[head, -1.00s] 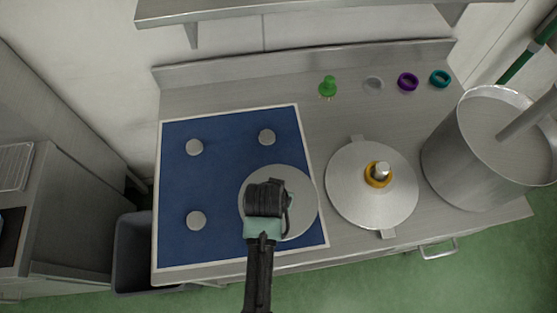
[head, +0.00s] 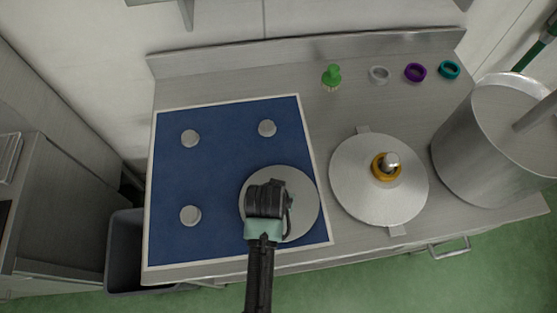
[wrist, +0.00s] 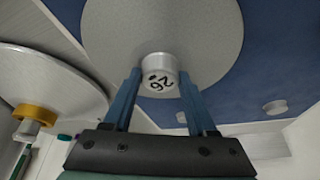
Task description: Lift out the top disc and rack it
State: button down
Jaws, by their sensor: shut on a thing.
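My gripper (head: 268,200) is shut on the hub (wrist: 157,75) of a round grey disc (head: 302,211). In the wrist view the blue fingers stand on both sides of this white hub, which bears dark marks like digits, and the disc (wrist: 205,40) spreads behind it. The disc is over the lower right part of the blue mat (head: 226,185); I cannot tell whether it touches anything below. Another wide grey disc (head: 350,190) is to the right, with an orange ring (head: 377,174) around its metal post (head: 391,160).
Round grey knobs (head: 190,138) stand on the mat's other corners. A green brush (head: 332,76), a grey ring (head: 379,74), a purple ring (head: 415,72) and a teal ring (head: 449,69) line the back. A large metal pot (head: 470,160) stands at right, and a shelf (head: 300,3) hangs above.

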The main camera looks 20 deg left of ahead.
jog(key=shift+f+b, duration=0.3)
jog(key=shift+f, duration=0.15)
dwell(0.4)
jog(key=shift+c, duration=0.6)
grip_release()
jog(key=shift+f, duration=0.1)
jog(key=v, duration=1.3)
